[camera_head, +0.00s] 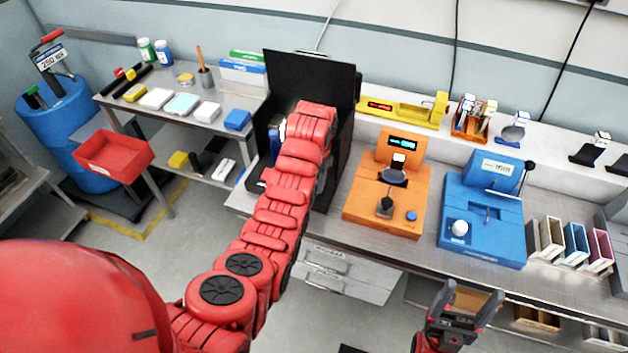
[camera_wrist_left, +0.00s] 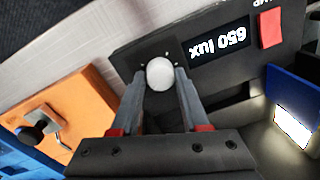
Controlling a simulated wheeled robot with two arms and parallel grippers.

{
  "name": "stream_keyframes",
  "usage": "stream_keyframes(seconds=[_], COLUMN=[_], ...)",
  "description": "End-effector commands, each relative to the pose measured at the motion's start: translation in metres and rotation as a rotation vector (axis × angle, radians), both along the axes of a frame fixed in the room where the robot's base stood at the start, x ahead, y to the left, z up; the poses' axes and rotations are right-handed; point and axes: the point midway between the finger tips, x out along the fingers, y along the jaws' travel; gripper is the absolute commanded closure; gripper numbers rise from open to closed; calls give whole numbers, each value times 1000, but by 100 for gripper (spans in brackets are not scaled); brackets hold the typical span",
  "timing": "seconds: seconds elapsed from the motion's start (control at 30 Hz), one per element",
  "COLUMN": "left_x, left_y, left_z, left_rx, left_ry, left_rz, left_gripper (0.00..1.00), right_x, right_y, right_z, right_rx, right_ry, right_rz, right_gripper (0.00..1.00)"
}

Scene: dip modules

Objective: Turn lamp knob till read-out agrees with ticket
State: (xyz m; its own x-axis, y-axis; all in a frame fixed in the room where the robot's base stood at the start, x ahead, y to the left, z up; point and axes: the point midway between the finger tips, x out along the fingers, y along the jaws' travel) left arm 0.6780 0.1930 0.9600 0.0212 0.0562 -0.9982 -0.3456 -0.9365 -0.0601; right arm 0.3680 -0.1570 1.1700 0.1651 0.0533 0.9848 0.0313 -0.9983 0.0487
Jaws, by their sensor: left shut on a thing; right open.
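The lamp knob (camera_wrist_left: 160,74) is a white round knob on a dark panel (camera_wrist_left: 200,80). My left gripper (camera_wrist_left: 163,82) is shut on it, one finger on each side. The read-out (camera_wrist_left: 219,52) beside it shows 650 lux, upside down in the left wrist view. In the head view my left arm reaches to the black booth (camera_head: 335,85) and hides the knob and the gripper. I cannot make out for certain which card is the ticket. My right gripper (camera_head: 473,292) is open and empty in front of the bench.
An orange device (camera_head: 355,208) and a blue device (camera_head: 482,235) stand right of the booth. Right of the knob are a red button (camera_wrist_left: 270,29) and a bright screen or opening (camera_wrist_left: 292,127).

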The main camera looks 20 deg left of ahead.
Motion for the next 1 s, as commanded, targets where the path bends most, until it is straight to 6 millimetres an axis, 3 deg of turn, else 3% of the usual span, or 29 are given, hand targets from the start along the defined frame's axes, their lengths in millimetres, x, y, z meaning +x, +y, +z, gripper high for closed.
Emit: stream_keyframes(seconds=[0.3,0.87,0.9,1.0], left_x=[-2,-2,-2,-2], left_y=[0,0,0,0], left_z=[-2,-2,-2,-2], left_rx=[-1,-1,-1,-1], left_ry=[5,5,5,5], left_rz=[-130,-159,-159,-159], left_gripper=[100,100,51,33], right_x=[0,0,0,0], right_y=[0,0,0,0], right_z=[1,1,1,1], right_rx=[0,0,0,0], right_ry=[0,0,0,0], right_rz=[0,0,0,0], right_gripper=[26,26,26,26])
